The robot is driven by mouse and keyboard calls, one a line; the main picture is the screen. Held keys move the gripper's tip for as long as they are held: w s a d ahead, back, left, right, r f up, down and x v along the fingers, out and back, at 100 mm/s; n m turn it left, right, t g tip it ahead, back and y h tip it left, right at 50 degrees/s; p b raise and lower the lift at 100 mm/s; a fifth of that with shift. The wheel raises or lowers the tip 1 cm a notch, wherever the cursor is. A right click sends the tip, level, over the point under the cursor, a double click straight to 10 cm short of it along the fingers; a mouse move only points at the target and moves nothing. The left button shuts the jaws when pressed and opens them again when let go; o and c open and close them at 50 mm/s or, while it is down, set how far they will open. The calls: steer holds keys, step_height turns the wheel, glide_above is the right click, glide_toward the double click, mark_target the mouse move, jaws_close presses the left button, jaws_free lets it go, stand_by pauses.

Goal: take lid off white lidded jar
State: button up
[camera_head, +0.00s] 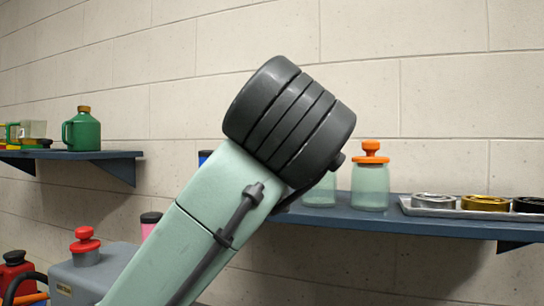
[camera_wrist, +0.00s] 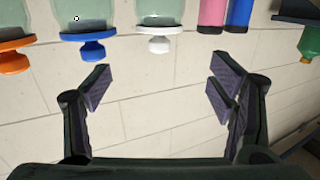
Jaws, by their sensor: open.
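The white lidded jar (camera_wrist: 160,10) is a pale green glass jar whose white knobbed lid (camera_wrist: 159,45) shows at the top middle of the wrist view, where the scene appears upside down. My gripper (camera_wrist: 160,84) is open and empty, its two fingers spread wide apart. The white lid lies beyond the fingertips, between them from left to right and apart from both. In the head view my arm hides this jar, and my fingers cannot be seen there.
A blue-lidded jar (camera_wrist: 88,47) and an orange-lidded jar (camera_head: 370,185) stand in the same row. Pink (camera_wrist: 212,14) and blue (camera_wrist: 239,14) cylinders stand on the other side. The blue shelf (camera_head: 450,226) also holds a tray of rings (camera_head: 407,207). A wall (camera_wrist: 150,120) lies behind.

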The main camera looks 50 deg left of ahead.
steer(key=p+x, duration=0.4)
steer(key=x, duration=0.6)
steer(key=shift+p, duration=0.4)
steer(key=shift+w+a+f, duration=0.2)
steer(key=shift+w+a, duration=0.1)
steer(key=shift+a, duration=0.1)
steer(key=shift+c, duration=0.6)
steer(key=c, duration=1.1)
